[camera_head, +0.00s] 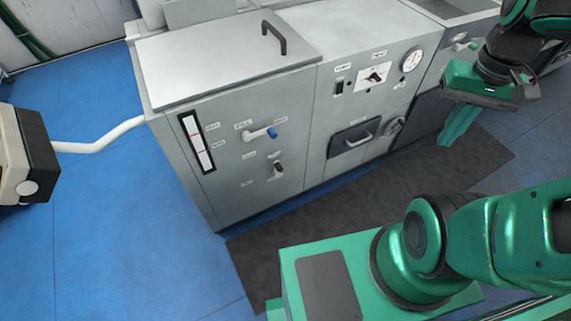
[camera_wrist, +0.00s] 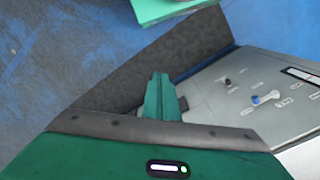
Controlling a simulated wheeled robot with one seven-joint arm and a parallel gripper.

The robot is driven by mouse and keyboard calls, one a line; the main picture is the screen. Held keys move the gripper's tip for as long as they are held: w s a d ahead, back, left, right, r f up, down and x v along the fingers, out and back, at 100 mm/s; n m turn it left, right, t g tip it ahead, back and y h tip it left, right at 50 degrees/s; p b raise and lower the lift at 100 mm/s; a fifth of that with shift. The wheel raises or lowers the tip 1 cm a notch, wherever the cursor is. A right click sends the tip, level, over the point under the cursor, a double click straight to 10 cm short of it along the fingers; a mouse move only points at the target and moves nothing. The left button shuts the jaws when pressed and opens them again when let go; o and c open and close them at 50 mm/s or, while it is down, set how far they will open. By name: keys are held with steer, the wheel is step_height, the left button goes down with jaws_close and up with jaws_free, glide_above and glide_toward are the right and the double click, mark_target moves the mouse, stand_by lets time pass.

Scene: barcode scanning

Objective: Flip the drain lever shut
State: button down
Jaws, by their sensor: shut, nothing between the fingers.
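A grey machine (camera_head: 225,120) carries a blue-tipped lever (camera_head: 262,134) on its front, lying roughly sideways. Below it is a black-tipped lever (camera_head: 278,168), which looks roughly upright. The labels beside them are too small to read, so I cannot tell which is the drain lever. Both also show in the wrist view, the blue-tipped one (camera_wrist: 266,97) and the black-tipped one (camera_wrist: 228,83). My gripper (camera_head: 446,140) is shut and empty, off to the right of both levers and apart from them. Its closed green fingers show in the wrist view (camera_wrist: 160,80).
A drawer front with a handle (camera_head: 354,142) and a round knob (camera_head: 396,126) lie between the levers and my gripper. A dark mat (camera_head: 330,215) covers the floor in front. A white pipe (camera_head: 100,138) runs at the left. The space before the levers is clear.

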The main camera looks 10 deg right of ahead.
steer(key=w+a+f+n+t+y, duration=0.1)
steer(key=w+a+f+n, duration=0.15)
steer(key=w+f, duration=0.5)
steer(key=w+a+f+n, duration=0.1)
steer(key=w+f+n, duration=0.3)
steer(key=w, duration=0.7)
steer(key=w+a+f+n+y, duration=0.1)
steer(key=w+a+f, duration=0.2)
steer(key=f, duration=0.4)
steer(key=w+a+f+n+t+y, duration=0.1)
steer(key=w+a+f+y, duration=0.1)
steer(key=w+a+f, duration=0.2)
steer(key=w+a+f+n+y, duration=0.1)
steer(key=w+a+f, duration=0.3)
steer(key=a+f, duration=0.3)
steer(key=shift+f+t+y, duration=0.3)
steer(key=shift+f+y, duration=0.1)
steer(key=shift+f, duration=1.95)
steer(key=shift+w+a+f, duration=0.1)
steer(key=shift+a, duration=0.05)
steer(key=s+a+r+x, duration=0.1)
steer(key=a+x, duration=0.1)
steer(key=x, duration=1)
steer(key=shift+s+a+f, duration=0.2)
steer(key=shift+s+a, duration=0.05)
steer(key=shift+s, duration=0.05)
